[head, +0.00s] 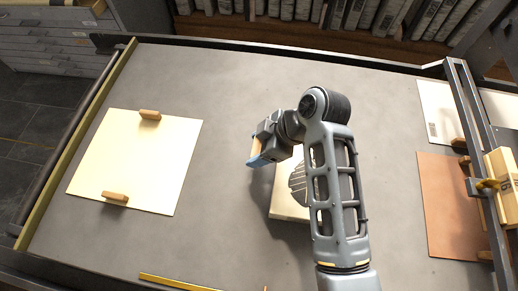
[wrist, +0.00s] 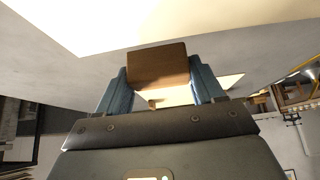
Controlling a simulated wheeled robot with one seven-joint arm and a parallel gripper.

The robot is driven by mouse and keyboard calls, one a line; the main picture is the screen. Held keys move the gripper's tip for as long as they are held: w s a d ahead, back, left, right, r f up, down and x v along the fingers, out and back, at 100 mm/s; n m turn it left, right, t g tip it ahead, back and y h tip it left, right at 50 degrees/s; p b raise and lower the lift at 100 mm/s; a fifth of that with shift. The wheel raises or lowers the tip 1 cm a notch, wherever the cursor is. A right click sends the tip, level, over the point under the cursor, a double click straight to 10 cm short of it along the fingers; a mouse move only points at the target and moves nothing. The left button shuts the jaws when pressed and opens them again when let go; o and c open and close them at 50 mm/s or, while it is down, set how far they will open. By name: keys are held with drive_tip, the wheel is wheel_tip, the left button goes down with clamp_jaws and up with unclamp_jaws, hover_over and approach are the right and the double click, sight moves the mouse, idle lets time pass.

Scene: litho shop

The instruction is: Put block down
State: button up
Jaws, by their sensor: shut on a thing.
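My gripper (head: 256,157) has blue fingertips and is shut on a wooden block (wrist: 157,65), left of a pale slab in the middle of the press bed. In the wrist view the brown block sits between the two blue fingers (wrist: 158,84). In the head view only a tan edge of the held block (head: 254,143) shows beside the fingertips. Whether it touches the bed is hard to tell. Two similar wooden blocks lie on the cream sheet at left, one near its top edge (head: 150,114) and one near its bottom edge (head: 115,197).
The cream sheet (head: 140,160) lies flat on the grey bed (head: 232,85). The pale slab (head: 287,207) is partly hidden by my arm. A copper-brown plate (head: 447,215) and a wooden box (head: 502,185) are at right. Bare bed lies between the cream sheet and my gripper.

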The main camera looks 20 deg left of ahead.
drive_tip(key=shift+f, duration=1.25)
drive_tip(key=o, duration=1.1)
drive_tip(key=shift+f, duration=0.1)
drive_tip(key=v, duration=1.2)
